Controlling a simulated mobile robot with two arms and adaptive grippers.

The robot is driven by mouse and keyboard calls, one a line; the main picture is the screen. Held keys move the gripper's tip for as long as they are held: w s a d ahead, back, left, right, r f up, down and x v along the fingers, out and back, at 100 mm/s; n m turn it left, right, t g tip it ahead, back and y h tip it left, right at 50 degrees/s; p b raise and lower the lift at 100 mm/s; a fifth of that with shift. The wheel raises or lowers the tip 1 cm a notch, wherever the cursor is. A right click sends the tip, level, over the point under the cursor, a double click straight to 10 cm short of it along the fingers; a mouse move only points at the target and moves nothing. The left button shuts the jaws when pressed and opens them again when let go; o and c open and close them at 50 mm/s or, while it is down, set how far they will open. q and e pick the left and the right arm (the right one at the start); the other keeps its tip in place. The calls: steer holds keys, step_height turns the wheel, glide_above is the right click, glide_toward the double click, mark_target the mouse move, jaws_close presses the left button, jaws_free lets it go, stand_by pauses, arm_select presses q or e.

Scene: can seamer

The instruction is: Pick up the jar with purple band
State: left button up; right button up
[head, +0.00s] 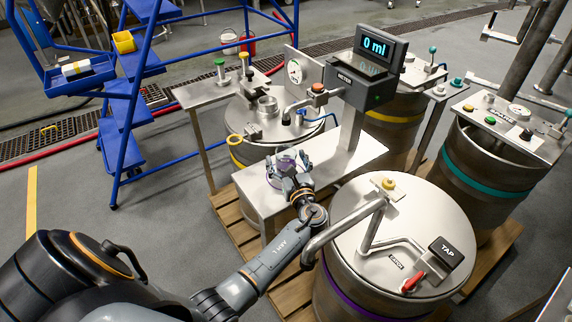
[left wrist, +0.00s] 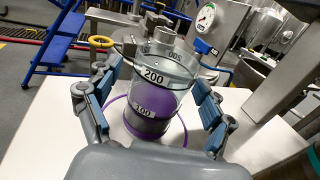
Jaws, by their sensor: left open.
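The jar with purple band (head: 284,159) stands upright on the pale metal top of the metering stand. In the left wrist view the clear jar (left wrist: 160,98) shows 100 and 200 marks and purple in its lower part. A purple ring (left wrist: 183,128) runs around its base. My left gripper (head: 290,172) is open, with a finger on each side of the jar. In the left wrist view the gripper (left wrist: 152,108) shows gaps between its blue pads and the glass. My palm hides part of the stand in front of the jar. My right gripper is not in view.
The metering stand (head: 356,153) carries a display (head: 374,48) reading 0 ml. A steel drum with a TAP block (head: 400,235) and bent pipes stands close on the right. A station with a gauge (head: 294,71) is behind.

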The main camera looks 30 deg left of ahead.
arm_select(q)
steer(key=shift+w+a, duration=0.25)
steer(key=c, duration=1.3)
steer(key=shift+c, duration=0.5)
steer(key=shift+r, duration=0.15)
